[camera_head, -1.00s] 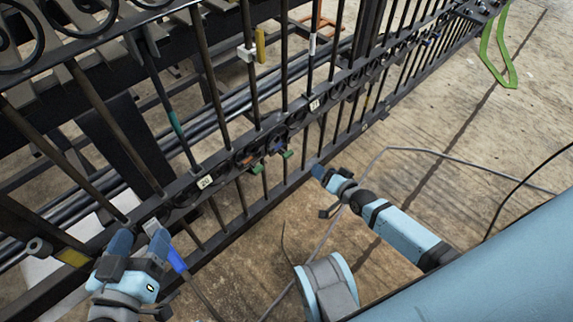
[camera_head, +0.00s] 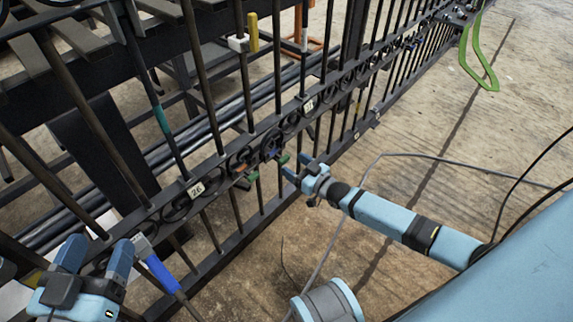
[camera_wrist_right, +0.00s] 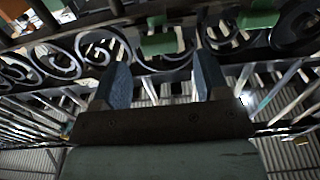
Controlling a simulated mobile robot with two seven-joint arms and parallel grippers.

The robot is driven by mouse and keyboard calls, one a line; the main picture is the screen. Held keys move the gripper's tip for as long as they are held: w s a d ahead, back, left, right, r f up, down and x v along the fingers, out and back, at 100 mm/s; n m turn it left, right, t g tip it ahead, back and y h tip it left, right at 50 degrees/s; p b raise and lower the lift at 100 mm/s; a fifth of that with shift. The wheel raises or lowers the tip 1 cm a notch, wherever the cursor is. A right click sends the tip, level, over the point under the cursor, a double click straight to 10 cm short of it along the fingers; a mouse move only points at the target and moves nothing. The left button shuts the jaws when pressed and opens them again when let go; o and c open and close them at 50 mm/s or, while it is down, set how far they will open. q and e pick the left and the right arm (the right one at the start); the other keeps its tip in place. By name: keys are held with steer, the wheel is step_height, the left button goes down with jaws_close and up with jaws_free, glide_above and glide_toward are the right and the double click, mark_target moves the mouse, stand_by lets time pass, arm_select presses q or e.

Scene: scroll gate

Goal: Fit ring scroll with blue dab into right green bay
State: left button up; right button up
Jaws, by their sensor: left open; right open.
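The black gate (camera_head: 205,205) carries a row of dark scrolls along its lower rail. A small blue dab (camera_head: 272,152) shows on a ring-shaped scroll near the middle of that row. Green tabs (camera_head: 247,181) sit along the rail beside it; another (camera_head: 283,158) is close to its right. Green blocks also show in the right wrist view (camera_wrist_right: 160,44). My right gripper (camera_head: 298,172) is open and empty, just right of the green tabs; its fingers (camera_wrist_right: 163,80) point at the scrolls. My left gripper (camera_head: 98,256) is open at lower left. I cannot tell the bay's exact outline.
White number plates (camera_head: 196,190) mark the rail. Dark pipes and frames lie behind the gate. Cables cross the otherwise clear concrete floor (camera_head: 400,110).

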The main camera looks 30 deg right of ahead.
mark_target(287, 160)
steer(key=shift+b+x, duration=0.5)
steer(key=shift+x, duration=1.4)
